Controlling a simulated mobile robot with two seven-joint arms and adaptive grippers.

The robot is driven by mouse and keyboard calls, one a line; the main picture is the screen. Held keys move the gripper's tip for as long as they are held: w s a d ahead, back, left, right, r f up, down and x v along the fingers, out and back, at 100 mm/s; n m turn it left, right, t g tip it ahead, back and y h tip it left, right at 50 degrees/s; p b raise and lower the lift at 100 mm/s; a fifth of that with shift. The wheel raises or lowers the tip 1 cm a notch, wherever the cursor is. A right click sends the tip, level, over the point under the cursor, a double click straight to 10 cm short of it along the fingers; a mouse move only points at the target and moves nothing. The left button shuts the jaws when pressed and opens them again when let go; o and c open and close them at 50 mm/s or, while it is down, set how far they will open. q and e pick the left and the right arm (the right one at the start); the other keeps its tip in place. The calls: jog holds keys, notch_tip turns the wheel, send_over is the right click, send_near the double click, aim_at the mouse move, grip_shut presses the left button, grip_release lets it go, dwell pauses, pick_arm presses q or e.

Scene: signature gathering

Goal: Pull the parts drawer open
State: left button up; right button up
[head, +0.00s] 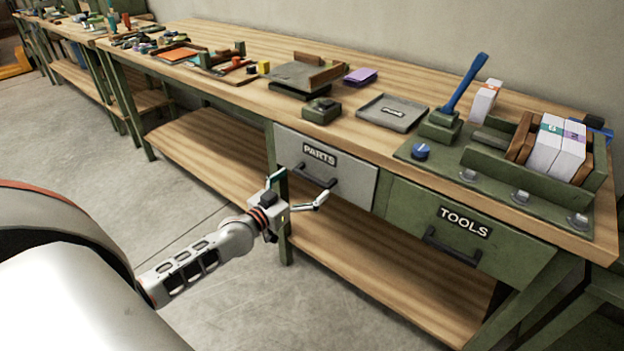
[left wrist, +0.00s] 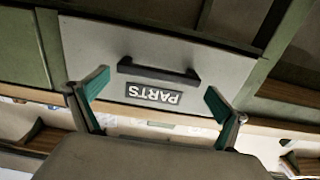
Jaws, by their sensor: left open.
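The parts drawer (head: 352,181) is a light grey front under the workbench top, marked PARTS, with a dark bar handle (head: 315,176). It looks shut, about flush with the bench front. My left gripper (head: 300,188) is open and empty in front of the drawer. In the left wrist view, the drawer front (left wrist: 95,45) and its handle (left wrist: 158,71) appear upside down. The handle lies between the spread teal-padded fingers (left wrist: 157,84), ahead of the tips, and neither finger appears to touch it. My right gripper is in neither view.
A green tools drawer (head: 460,226) is right of the parts drawer. The wooden bench top (head: 345,135) carries trays, a green box and a green base with a blue lever (head: 463,85). A lower shelf (head: 385,285) runs underneath. The floor in front is clear.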

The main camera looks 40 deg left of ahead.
aim_at(309, 179)
pick_arm(q)
jog(key=w, duration=0.2)
jog(key=shift+w+d+f, duration=0.1)
jog(key=shift+w+d, duration=0.05)
jog(key=shift+w, duration=0.45)
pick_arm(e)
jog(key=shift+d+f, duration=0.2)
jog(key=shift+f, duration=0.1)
